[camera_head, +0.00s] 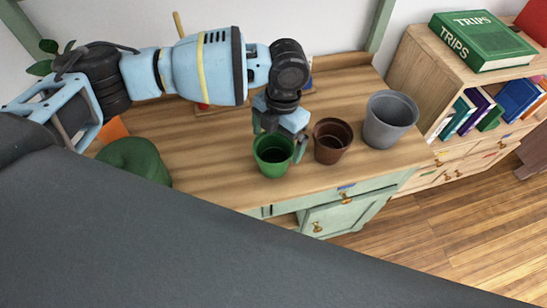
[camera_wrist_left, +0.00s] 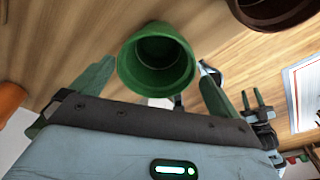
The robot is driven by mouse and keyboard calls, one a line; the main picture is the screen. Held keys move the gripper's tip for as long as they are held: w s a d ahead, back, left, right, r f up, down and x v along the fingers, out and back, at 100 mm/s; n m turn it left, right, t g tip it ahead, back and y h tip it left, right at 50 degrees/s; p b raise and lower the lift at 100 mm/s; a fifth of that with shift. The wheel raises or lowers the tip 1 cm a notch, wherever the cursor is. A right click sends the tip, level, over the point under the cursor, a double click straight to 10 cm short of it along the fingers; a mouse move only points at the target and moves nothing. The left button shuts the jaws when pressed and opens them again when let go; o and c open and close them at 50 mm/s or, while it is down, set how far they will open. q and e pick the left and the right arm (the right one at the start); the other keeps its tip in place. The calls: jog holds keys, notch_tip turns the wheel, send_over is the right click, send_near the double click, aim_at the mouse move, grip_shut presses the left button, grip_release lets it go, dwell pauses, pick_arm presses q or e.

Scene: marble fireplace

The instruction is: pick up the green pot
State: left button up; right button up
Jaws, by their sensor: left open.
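The green pot (camera_head: 272,161) stands upright on the wooden tabletop, near its front edge, with its open mouth facing up. My left gripper (camera_head: 280,138) is at the pot's back rim, reaching down from above. In the left wrist view the green pot (camera_wrist_left: 157,72) lies between the two spread fingers (camera_wrist_left: 156,75), one to each side. The fingers are open, and I cannot tell whether either one touches the pot. The pot is empty as far as I see.
A brown pot (camera_head: 332,140) stands close to the right of the green pot, and a larger grey pot (camera_head: 390,119) stands farther right. A wooden shelf (camera_head: 420,55) with books is beyond the table's right end. A dark green rounded object (camera_head: 134,160) sits at the left.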

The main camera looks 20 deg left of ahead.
pick_arm(q)
send_over(273, 153)
jog(key=s+d, duration=0.1)
jog(key=s, duration=0.2)
jog(key=shift+s+f, duration=0.15)
jog(key=shift+f, duration=2.65)
jog(key=shift+c, duration=0.4)
jog(key=c, duration=0.8)
